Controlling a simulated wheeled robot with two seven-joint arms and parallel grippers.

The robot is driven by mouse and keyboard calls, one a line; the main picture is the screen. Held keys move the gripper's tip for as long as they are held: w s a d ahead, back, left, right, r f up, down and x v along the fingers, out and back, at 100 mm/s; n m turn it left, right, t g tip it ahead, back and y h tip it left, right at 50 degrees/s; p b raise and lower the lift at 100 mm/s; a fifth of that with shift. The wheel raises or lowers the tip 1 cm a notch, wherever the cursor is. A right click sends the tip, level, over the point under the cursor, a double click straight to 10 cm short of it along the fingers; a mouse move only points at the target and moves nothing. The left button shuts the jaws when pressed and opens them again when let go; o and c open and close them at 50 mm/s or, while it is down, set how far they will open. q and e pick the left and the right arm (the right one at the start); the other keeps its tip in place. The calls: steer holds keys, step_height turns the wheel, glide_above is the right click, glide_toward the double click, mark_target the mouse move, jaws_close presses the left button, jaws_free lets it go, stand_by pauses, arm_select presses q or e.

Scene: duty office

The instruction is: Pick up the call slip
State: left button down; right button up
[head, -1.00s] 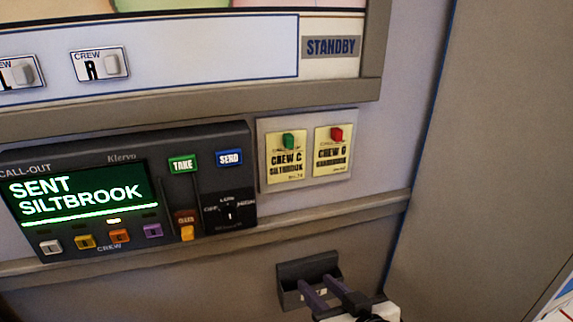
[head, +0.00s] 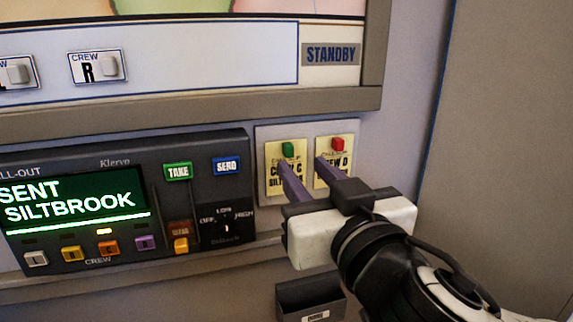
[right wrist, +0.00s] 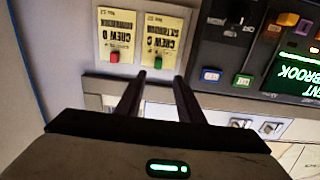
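Two yellow call slips hang side by side on a pale wall plate. The Crew C slip (head: 271,158) is under a green clip (head: 288,149), and the Crew D slip (head: 346,165) is under a red clip (head: 337,144). My right gripper (head: 302,163) is open and empty, its fingers covering parts of both slips in the head view. The right wrist view is upside down. There the fingertips (right wrist: 160,76) are either side of the green clip (right wrist: 158,64), and the Crew C slip (right wrist: 166,38) shows beyond it. I cannot tell whether they touch. My left gripper is out of view.
The call-out console (head: 190,200) stands left of the slips, its screen (head: 72,208) reading "SENT SILTBROOK". A dark wall holder (head: 309,297) is below the gripper. A ledge runs under the console, and a grey-brown panel (head: 510,130) rises at the right.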

mark_target(290, 153)
steer(key=x, duration=0.5)
steer(key=p+x, duration=0.1)
steer(key=x, duration=0.1)
steer(key=shift+w+d+f, duration=0.2)
steer(key=shift+w+f, duration=0.05)
steer(key=shift+f, duration=0.1)
jaws_close()
